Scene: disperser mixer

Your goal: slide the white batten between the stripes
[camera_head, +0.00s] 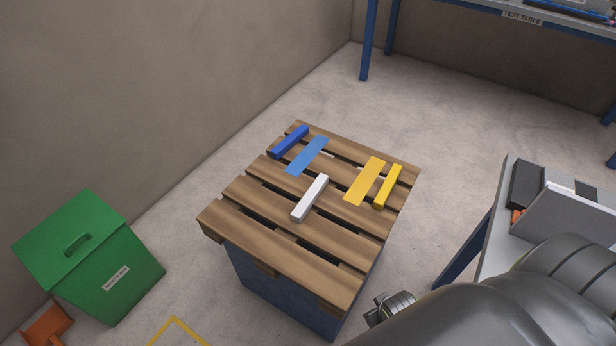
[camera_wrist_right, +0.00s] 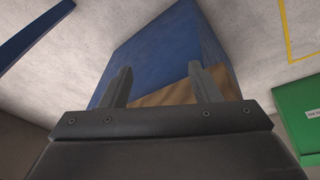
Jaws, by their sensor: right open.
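The white batten (camera_head: 310,198) lies on the wooden pallet (camera_head: 262,228), nearer the front than the stripes. A light blue stripe (camera_head: 307,155) lies flat on the slats behind it, and a yellow stripe (camera_head: 365,181) lies to its right and a little behind. Between the two stripes the slats are bare. My right arm comes in from the lower right in the head view; its fingertips are not clearly seen there. In the right wrist view my right gripper (camera_wrist_right: 165,86) is open and empty, below the pallet top's level or beside the blue base. My left gripper is not in view.
A dark blue batten (camera_head: 290,142) lies left of the blue stripe, and a yellow batten (camera_head: 388,186) right of the yellow stripe. The pallet rests on a blue block (camera_head: 285,297). A green bin (camera_head: 90,255) stands left, a grey table (camera_head: 490,235) right.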

